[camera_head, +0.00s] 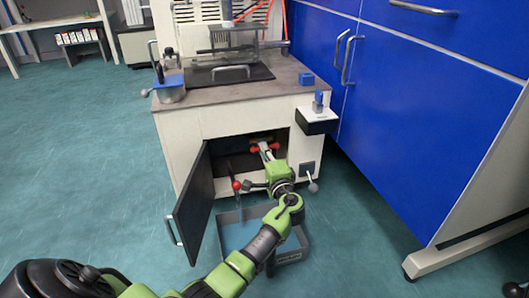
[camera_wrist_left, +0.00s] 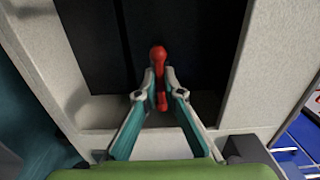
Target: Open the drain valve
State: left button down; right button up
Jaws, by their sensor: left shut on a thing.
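The cabinet of the rheometer stands open at the front, and a red valve handle (camera_head: 274,146) shows inside it. My left arm reaches in from below, and my left gripper (camera_head: 265,151) is at the handle inside the opening. In the left wrist view, the red handle (camera_wrist_left: 158,58) has a round knob at its far end and stands between the fingers of my left gripper (camera_wrist_left: 158,92), which are shut on it. The gripper hides part of the handle, and the valve body is not clear. My right gripper is not in view.
The dark cabinet door (camera_head: 194,205) is swung open to the left. A lever with a red ball (camera_head: 237,185) hangs near the opening. A grey tray (camera_head: 229,217) with blue inside lies on the floor below my arm. Blue cabinets (camera_head: 400,110) stand to the right.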

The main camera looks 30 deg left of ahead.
pick_arm(q)
jog(key=shift+f, duration=0.1)
jog(key=c, duration=2.2)
grip_release()
jog(key=shift+o, duration=0.2)
